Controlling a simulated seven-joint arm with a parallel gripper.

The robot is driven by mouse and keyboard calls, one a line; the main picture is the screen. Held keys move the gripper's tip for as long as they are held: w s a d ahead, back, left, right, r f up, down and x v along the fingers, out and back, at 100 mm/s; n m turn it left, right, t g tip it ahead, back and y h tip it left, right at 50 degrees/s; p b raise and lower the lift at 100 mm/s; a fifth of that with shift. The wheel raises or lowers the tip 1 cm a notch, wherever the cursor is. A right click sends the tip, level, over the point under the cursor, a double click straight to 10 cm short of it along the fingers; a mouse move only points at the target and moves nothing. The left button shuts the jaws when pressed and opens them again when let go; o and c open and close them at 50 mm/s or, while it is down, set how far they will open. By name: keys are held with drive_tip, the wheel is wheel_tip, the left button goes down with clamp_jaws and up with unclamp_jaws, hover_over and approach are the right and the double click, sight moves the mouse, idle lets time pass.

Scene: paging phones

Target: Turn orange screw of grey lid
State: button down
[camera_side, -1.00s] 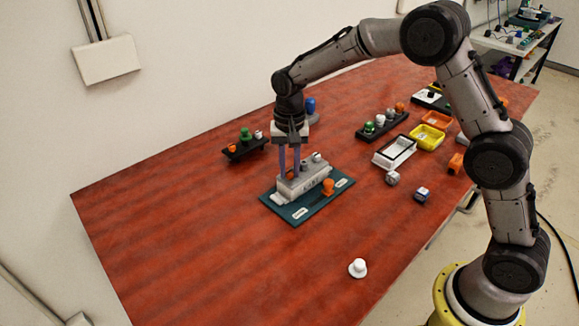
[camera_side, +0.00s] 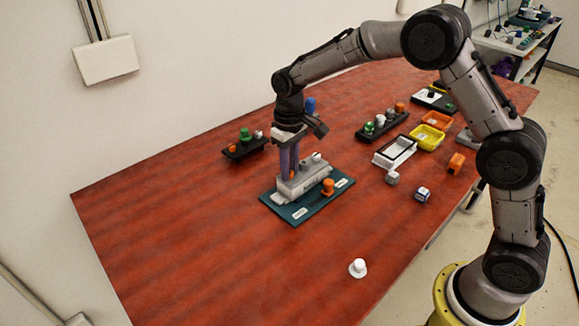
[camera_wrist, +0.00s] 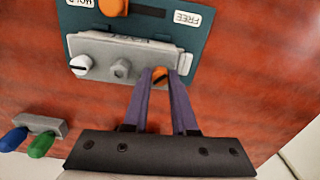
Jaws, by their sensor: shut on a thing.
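The grey lid (camera_side: 303,182) sits on a teal board (camera_side: 300,216) and also shows in the wrist view (camera_wrist: 132,54). The orange screw (camera_wrist: 159,71) is at the right end of the lid in the wrist view, between my fingertips. In the side view my fingers mostly hide it. My gripper (camera_side: 288,172) points down at the lid's left end, its purple fingers shut on the orange screw. In the wrist view the fingertips (camera_wrist: 159,80) close around its head. A white screw (camera_wrist: 81,65) and a grey hex screw (camera_wrist: 121,68) stand on the same lid.
An orange knob (camera_side: 328,186) stands on the board beside the lid. Behind are a dark rack (camera_side: 246,149) and another rack (camera_side: 383,126) with coloured parts. Yellow (camera_side: 426,138) and white (camera_side: 394,152) trays lie right. The front table is clear except for a white knob (camera_side: 358,268).

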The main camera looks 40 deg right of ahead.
drive_tip(key=n, duration=0.4)
drive_tip(key=shift+n, duration=2.2)
drive_tip(key=c, duration=0.7)
unclamp_jaws()
wheel_tip(320, 180, up, 14)
drive_tip(key=shift+f, duration=0.1)
